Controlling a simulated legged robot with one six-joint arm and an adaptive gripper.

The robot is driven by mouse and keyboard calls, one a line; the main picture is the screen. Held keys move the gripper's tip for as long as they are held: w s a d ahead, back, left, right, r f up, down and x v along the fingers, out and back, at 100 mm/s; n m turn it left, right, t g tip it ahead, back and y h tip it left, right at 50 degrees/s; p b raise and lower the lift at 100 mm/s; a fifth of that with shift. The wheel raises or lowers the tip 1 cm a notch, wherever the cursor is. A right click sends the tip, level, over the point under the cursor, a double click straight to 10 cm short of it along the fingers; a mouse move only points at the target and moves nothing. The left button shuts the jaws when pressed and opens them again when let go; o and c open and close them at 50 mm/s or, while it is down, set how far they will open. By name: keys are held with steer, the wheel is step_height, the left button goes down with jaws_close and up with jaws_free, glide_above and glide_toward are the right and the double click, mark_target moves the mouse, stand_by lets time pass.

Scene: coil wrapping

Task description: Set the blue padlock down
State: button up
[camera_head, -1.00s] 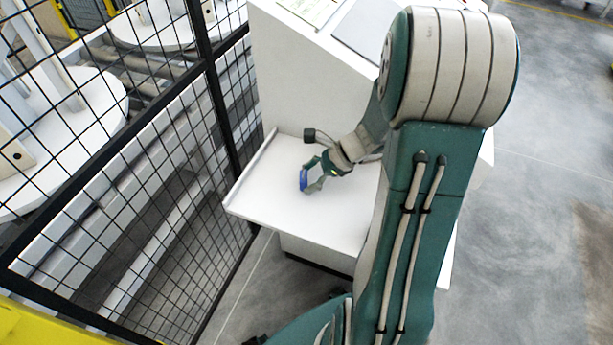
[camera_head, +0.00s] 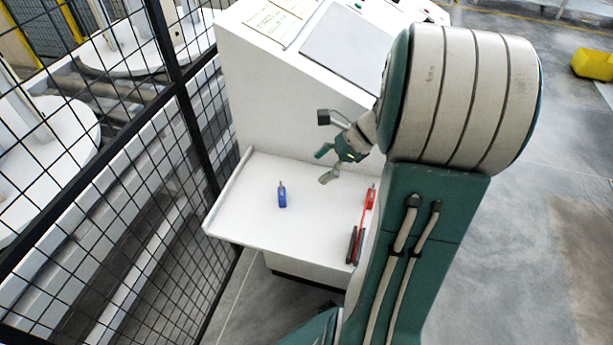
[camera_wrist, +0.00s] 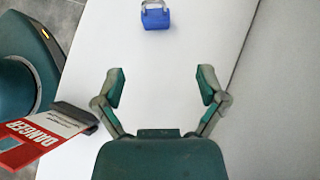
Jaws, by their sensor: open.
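The blue padlock (camera_head: 282,200) lies on the white shelf (camera_head: 236,215) of the console, left of the middle. In the wrist view the padlock (camera_wrist: 156,18) shows near the top edge with its grey shackle partly cut off. My gripper (camera_head: 325,165) is open and empty, to the right of the padlock and apart from it. In the wrist view the fingers of my gripper (camera_wrist: 161,88) are spread wide with only bare white surface between them.
The tag (camera_wrist: 32,142) reads "DANGER" in the wrist view. A black mesh fence (camera_head: 165,130) stands left of the shelf. The sloped console (camera_head: 270,95) rises behind it.

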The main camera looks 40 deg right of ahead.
steer(key=s+a+r+n+h, duration=0.4)
steer(key=a+n, duration=0.5)
steer(key=n, duration=0.3)
steer(key=s+a+r+n+t+h, duration=0.1)
steer(key=s+a+r+n+h, duration=0.3)
steer(key=a+n, duration=0.4)
steer(key=shift+s+a+r+n, duration=0.35)
steer(key=shift+s+r+n, duration=0.55)
steer(key=shift+n, duration=1)
steer(key=shift+w+r, duration=0.1)
steer(key=shift+w, duration=0.05)
